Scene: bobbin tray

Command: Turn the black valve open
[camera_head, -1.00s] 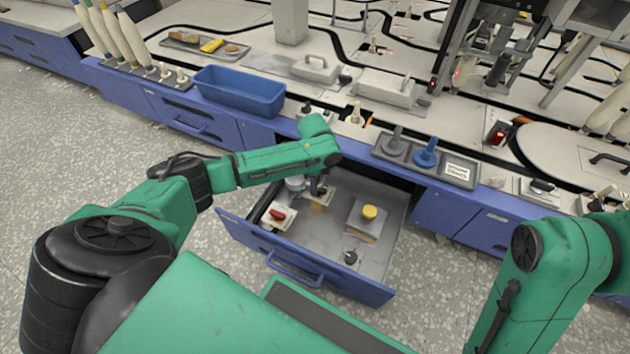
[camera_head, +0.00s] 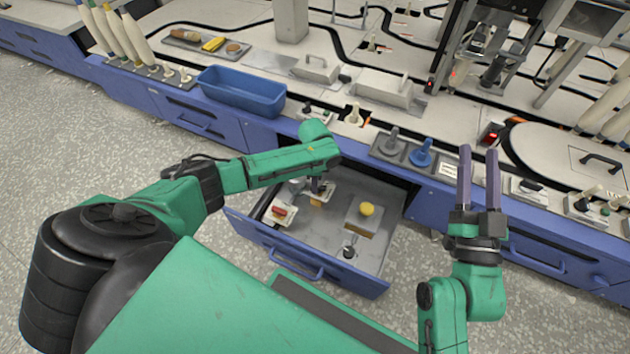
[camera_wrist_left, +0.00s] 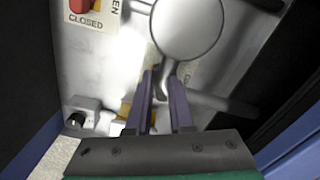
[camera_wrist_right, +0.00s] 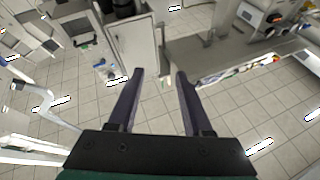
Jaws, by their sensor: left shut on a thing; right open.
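The open drawer (camera_head: 310,258) holds several small fittings. My left gripper (camera_wrist_left: 167,98) reaches down into its back left part, and its fingers are shut on a curved grey handle (camera_wrist_left: 166,76) below a round grey disc (camera_wrist_left: 187,28). A pale label plate lies behind the fingers, mostly hidden. I cannot tell whether this handle is the black valve's. A red knob (camera_head: 279,211) sits left of the gripper; in the left wrist view the red knob (camera_wrist_left: 80,5) has a plate reading CLOSED. A small dark knob (camera_head: 348,252) stands near the drawer's front. My right gripper (camera_head: 479,150) is open, empty and points up.
A yellow knob (camera_head: 367,209) on a block stands in the drawer's right part. A blue bin (camera_head: 241,93) and a panel with grey and blue levers (camera_head: 420,158) are on the counter above.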

